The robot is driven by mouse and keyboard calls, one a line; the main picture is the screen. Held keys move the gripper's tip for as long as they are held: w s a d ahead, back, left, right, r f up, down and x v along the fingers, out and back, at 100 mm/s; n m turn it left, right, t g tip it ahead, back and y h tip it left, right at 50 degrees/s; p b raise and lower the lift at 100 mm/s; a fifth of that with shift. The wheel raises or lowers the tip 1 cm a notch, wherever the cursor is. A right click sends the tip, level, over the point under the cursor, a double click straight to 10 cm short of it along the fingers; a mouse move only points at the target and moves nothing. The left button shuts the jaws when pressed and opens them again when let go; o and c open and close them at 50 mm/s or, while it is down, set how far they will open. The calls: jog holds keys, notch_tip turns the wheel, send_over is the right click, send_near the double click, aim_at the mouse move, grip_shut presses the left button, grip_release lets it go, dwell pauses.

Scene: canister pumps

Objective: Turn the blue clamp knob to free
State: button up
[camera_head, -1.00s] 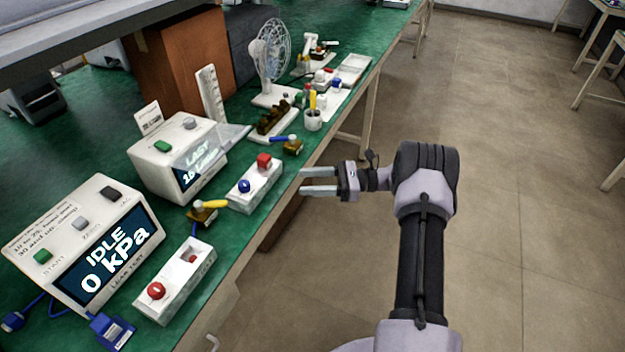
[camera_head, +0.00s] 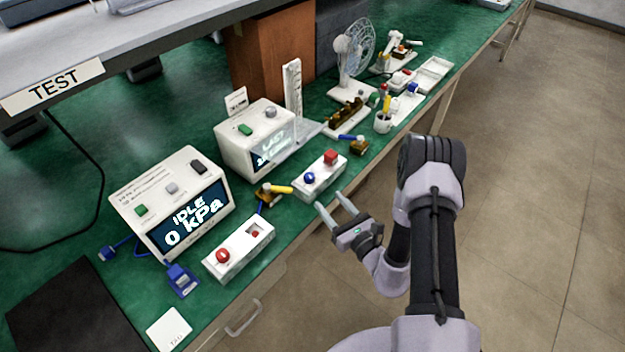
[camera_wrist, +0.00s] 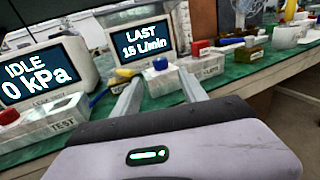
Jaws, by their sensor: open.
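The blue clamp knob (camera_head: 309,178) is a small round knob on a white clamp block (camera_head: 318,190) at the bench's front edge. A red cube-shaped piece (camera_head: 330,157) sits at the block's far end. My gripper (camera_head: 328,208) is open and empty, just in front of the block and apart from the knob. In the wrist view the blue knob (camera_wrist: 160,63) shows beyond and between my finger tips (camera_wrist: 160,88). The knob's pointer or marks are too small to read.
A second white block with a red knob (camera_head: 223,256) stands nearer, left. Yellow-handled (camera_head: 278,189) and blue-handled (camera_head: 352,138) brass clamps flank the clamp block. Two display boxes stand behind: one reads IDLE 0 kPa (camera_head: 185,215). A fan (camera_head: 352,60) stands farther back. The floor right is clear.

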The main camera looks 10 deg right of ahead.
aim_at(312, 180)
jog(key=b+x, duration=0.1)
jog(key=x, duration=0.9)
jog(key=shift+w+a, duration=0.1)
jog(key=shift+w, duration=0.15)
jog(key=shift+b, duration=0.35)
grip_shut()
